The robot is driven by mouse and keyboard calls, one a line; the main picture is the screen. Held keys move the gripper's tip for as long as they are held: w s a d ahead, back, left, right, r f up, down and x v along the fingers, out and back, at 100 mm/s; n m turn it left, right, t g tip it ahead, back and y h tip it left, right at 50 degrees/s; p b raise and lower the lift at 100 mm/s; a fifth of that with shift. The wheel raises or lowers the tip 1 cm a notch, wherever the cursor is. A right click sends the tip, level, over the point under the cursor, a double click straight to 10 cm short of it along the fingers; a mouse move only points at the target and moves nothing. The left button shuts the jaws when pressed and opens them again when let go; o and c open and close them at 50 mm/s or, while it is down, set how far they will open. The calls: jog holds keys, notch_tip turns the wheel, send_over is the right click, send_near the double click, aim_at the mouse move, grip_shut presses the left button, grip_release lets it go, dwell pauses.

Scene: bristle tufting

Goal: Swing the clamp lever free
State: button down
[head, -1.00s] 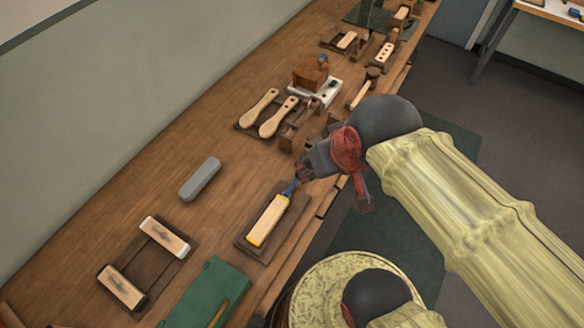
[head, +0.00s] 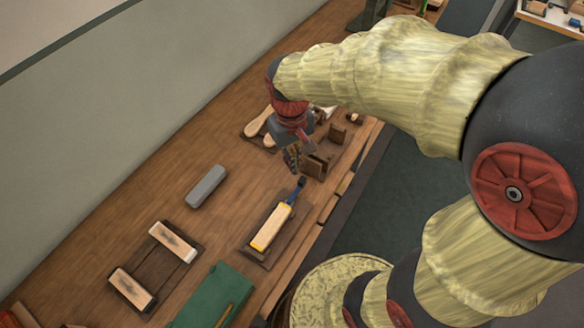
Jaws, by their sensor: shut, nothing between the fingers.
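A blue lever with a dark end (head: 296,191) stands out from the far end of a pale wooden block with yellow edges (head: 271,229). I take it to be the clamp lever. The block lies in a dark wooden holder (head: 252,252) on the bench. My gripper (head: 293,166) is shut and empty, pointing down over the bench. In the picture it is just above the lever's dark end, with a small gap between them. How high it is over the bench is hard to tell.
A grey rounded bar (head: 207,187) and a rack with two wooden blocks (head: 150,268) lie to the left. A green case (head: 212,297) is at the front. Wooden paddles (head: 258,122) and dark wooden fixtures (head: 326,158) stand beyond my gripper, partly hidden by my arm.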

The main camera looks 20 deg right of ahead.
aim_at(295, 193)
jog(key=w+f+n+g+h+p, duration=0.2)
jog(key=w+f+n, duration=0.3)
jog(key=w+f, duration=0.8)
jog(key=w+g+p, duration=0.1)
jog(key=w, duration=0.3)
jog(key=shift+w+a+f+n+g+p, duration=0.2)
jog(key=shift+a+f+n+g+p, duration=0.1)
jog(key=shift+a+n, duration=0.1)
jog(key=b+x, duration=0.1)
jog(key=x, duration=0.8)
jog(key=shift+s+d+f+b, duration=0.1)
jog(key=shift+d+f+b, duration=0.1)
jog(key=shift+f+b, duration=0.15)
jog(key=shift+s+d, duration=0.55)
jog(key=shift+s, duration=0.25)
jog(key=shift+s+d, duration=0.6)
jog(key=shift+s, duration=0.15)
jog(key=shift+s+d, duration=0.1)
jog(key=shift+d, duration=0.05)
jog(key=shift+s+d+m, duration=0.1)
jog(key=shift+d+m, duration=0.1)
jog(key=shift+m, duration=0.2)
